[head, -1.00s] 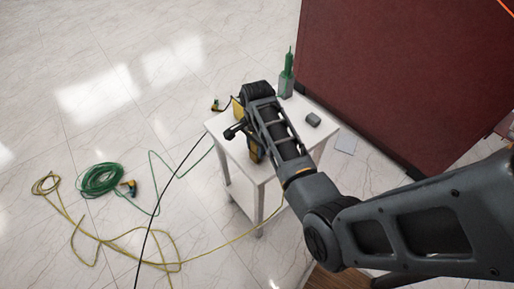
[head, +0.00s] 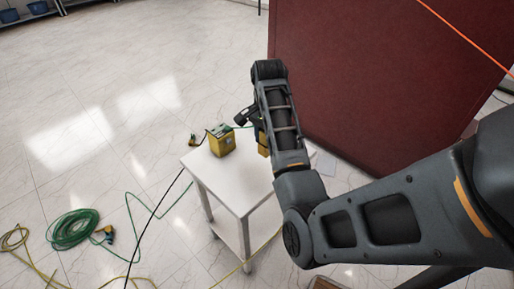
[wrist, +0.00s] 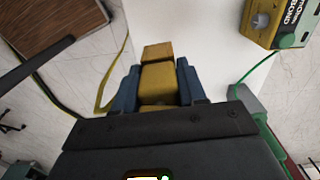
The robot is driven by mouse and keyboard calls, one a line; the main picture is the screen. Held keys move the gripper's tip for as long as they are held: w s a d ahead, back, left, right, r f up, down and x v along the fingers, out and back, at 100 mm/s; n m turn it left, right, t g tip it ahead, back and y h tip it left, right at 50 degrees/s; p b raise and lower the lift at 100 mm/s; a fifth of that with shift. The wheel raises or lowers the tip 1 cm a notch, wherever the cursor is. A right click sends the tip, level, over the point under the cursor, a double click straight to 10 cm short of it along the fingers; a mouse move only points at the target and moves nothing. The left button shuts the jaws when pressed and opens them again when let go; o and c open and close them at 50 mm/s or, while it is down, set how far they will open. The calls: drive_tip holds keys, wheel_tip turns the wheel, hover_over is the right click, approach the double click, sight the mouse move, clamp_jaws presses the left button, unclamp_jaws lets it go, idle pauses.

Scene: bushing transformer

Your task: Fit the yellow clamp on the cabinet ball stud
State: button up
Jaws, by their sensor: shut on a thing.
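My gripper (wrist: 158,84) has its blue fingers on both sides of the yellow clamp (wrist: 157,72) and is shut on it, in the wrist view. In the head view my gripper (head: 260,135) is over the right part of the white table, largely hidden behind my arm. Only a yellow bit of the clamp (head: 263,149) shows there. A large dark red cabinet (head: 390,90) stands behind and right of the arm. I cannot make out its ball stud in either view.
A yellow and green box (head: 222,140) stands on the white table (head: 232,185), and shows at the wrist view's upper right (wrist: 280,22). A green cable coil (head: 73,230) and yellow cable (head: 15,240) lie on the floor at left. An orange line (head: 465,38) crosses the upper right.

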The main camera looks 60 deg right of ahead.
drive_tip(key=shift+d+r+p, duration=0.15)
drive_tip(key=shift+r+p, duration=1.7)
drive_tip(key=shift+r, duration=0.4)
drive_tip(key=shift+w+d+r, duration=0.15)
drive_tip(key=shift+r, duration=0.85)
drive_tip(key=shift+s+a, duration=0.2)
